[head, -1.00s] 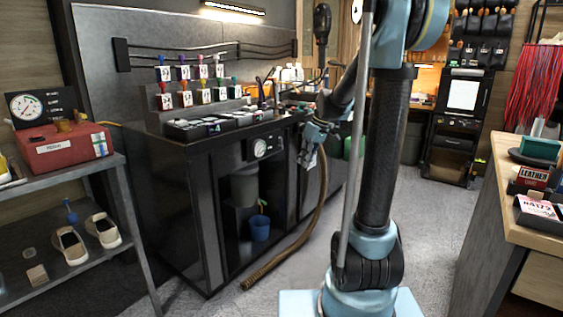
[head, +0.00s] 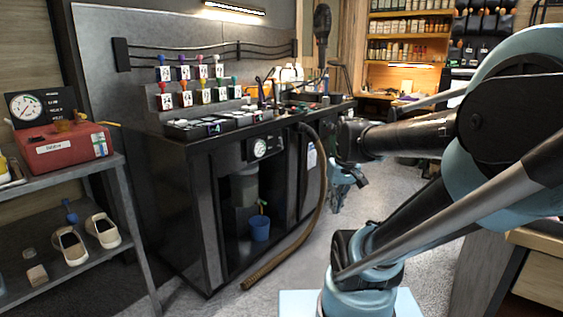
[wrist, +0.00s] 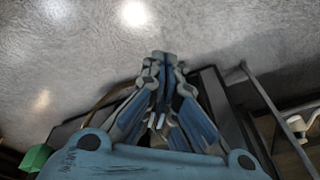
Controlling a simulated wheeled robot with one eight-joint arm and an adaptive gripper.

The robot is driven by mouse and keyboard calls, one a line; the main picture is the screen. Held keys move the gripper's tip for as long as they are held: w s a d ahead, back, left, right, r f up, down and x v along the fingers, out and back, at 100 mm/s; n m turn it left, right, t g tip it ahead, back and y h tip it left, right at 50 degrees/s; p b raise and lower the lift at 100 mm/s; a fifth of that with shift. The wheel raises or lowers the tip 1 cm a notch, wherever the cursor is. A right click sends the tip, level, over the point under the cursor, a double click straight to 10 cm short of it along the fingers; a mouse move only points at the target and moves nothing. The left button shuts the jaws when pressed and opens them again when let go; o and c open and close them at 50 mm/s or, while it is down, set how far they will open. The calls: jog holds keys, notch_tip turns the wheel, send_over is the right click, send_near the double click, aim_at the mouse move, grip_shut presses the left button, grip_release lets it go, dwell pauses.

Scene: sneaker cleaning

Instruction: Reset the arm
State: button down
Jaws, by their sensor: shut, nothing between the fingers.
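My gripper (wrist: 166,62) is blue and grey, and in the wrist view its two fingers meet at the tips with nothing between them. The pale grey floor (wrist: 230,30) fills the upper part of that view. In the head view my gripper (head: 345,190) hangs to the right of the black workbench, pointing down, small and partly hidden by my arm. My arm now folds across the right side of the head view.
The black workbench (head: 185,165) carries bottles and trays. A brown hose (head: 312,215) hangs down its side to the floor. A metal shelf (head: 85,178) at left holds a red box (head: 66,147) and sneakers. A wooden counter (head: 535,240) stands at right. Grey floor lies between.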

jog(key=s+d+f+m+h, duration=0.1)
jog(key=s+d+f+m, duration=0.1)
jog(key=s+f, duration=0.4)
jog(key=shift+s, duration=0.45)
jog(key=shift+d, duration=0.1)
jog(key=shift+w+f, duration=0.15)
jog(key=shift+w, duration=0.3)
